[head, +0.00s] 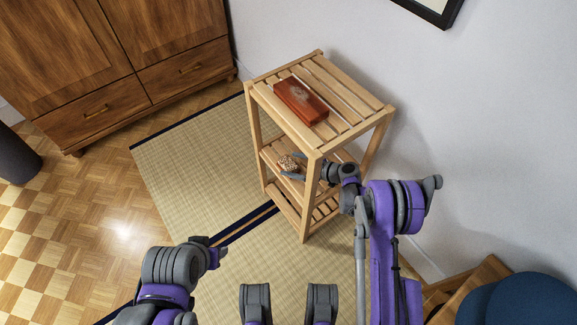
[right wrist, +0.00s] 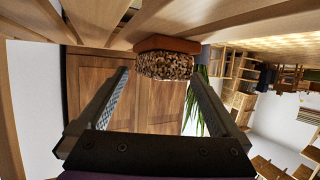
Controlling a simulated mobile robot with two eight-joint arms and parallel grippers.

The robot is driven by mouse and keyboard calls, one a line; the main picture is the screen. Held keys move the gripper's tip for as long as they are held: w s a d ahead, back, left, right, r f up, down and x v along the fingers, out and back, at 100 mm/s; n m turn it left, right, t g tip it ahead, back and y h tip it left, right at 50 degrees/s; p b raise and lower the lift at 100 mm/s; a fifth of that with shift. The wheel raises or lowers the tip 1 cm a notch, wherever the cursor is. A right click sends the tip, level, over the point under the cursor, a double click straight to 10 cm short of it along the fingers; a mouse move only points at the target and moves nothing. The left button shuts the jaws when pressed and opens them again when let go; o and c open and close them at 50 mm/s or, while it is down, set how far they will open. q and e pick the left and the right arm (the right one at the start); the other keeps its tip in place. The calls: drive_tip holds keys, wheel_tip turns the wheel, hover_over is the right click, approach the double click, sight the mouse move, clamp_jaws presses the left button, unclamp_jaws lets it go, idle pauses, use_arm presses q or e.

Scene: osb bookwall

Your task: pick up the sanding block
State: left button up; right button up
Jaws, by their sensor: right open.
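A small speckled tan-brown block (head: 289,162), which I take as the sanding block, rests on the middle shelf of a wooden rack (head: 385,113). In the right wrist view the block (right wrist: 165,66) shows a speckled face and a reddish-brown layer against the slats. My right gripper (head: 291,168) is open at that shelf. In the right wrist view its fingertips (right wrist: 160,72) lie either side of the block, which appears at or just past the tips; contact cannot be told. My left arm's end (head: 213,255) is low over the mat, its jaws unclear.
A red-brown box (head: 301,101) lies on the rack's top shelf, above the gripper. The rack's posts and slats are close around my right gripper. A wooden cabinet (head: 130,60) stands at the back left. A straw mat (head: 190,155) covers open floor left of the rack.

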drive_tip(key=c, duration=1.6)
